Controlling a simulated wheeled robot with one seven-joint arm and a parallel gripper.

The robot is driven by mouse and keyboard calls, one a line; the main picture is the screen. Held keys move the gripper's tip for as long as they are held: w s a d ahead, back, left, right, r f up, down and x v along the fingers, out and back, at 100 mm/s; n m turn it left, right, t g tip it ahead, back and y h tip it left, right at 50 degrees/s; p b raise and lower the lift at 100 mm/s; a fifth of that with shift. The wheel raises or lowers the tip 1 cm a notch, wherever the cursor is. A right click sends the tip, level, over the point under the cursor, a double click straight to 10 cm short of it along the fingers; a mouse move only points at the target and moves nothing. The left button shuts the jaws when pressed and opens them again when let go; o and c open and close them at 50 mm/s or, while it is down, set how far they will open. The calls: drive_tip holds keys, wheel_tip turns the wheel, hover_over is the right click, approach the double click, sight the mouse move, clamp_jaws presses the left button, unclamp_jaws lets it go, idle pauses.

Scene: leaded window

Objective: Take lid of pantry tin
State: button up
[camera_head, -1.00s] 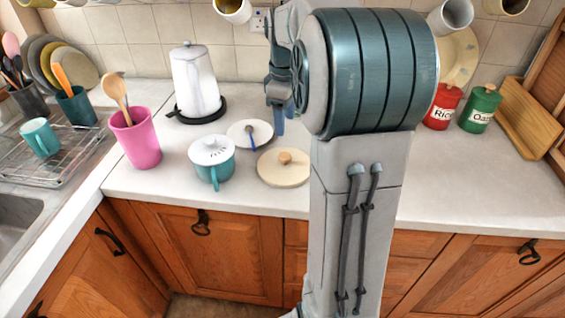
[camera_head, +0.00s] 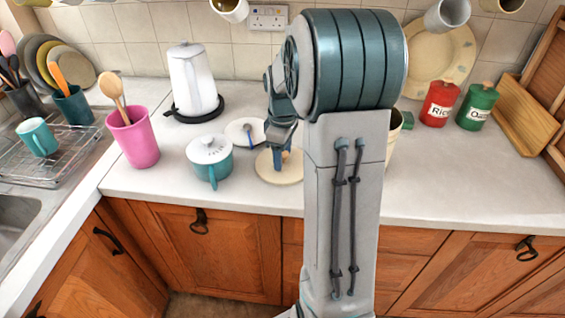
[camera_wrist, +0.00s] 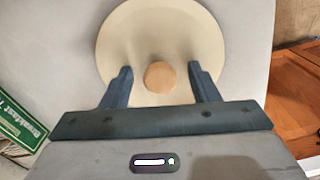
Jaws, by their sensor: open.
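The lid (camera_head: 268,172) is a flat cream disc with a round wooden knob, lying on the white worktop. In the wrist view the lid (camera_wrist: 200,40) fills the upper middle, with its knob (camera_wrist: 160,77) between the two fingers. My gripper (camera_wrist: 162,80) is open, with one finger on each side of the knob and a gap on both sides. In the head view my gripper (camera_head: 280,160) points down over the lid and hides part of it and the knob. My arm hides part of the worktop; a cream container (camera_head: 394,135) shows partly behind it, and I cannot tell whether it is the pantry tin.
Left of the lid stand a teal pot with a white lid (camera_head: 210,165) and a small white plate or lid (camera_head: 238,127). A white kettle (camera_head: 193,80) and pink utensil pot (camera_head: 135,138) are farther left. Red (camera_head: 440,103) and green (camera_head: 478,107) canisters stand at right. A green box (camera_wrist: 18,122) shows in the wrist view.

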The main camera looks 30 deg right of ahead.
drive_tip(key=c, duration=1.1)
drive_tip(key=shift+o, duration=0.2)
drive_tip(key=shift+r, duration=0.1)
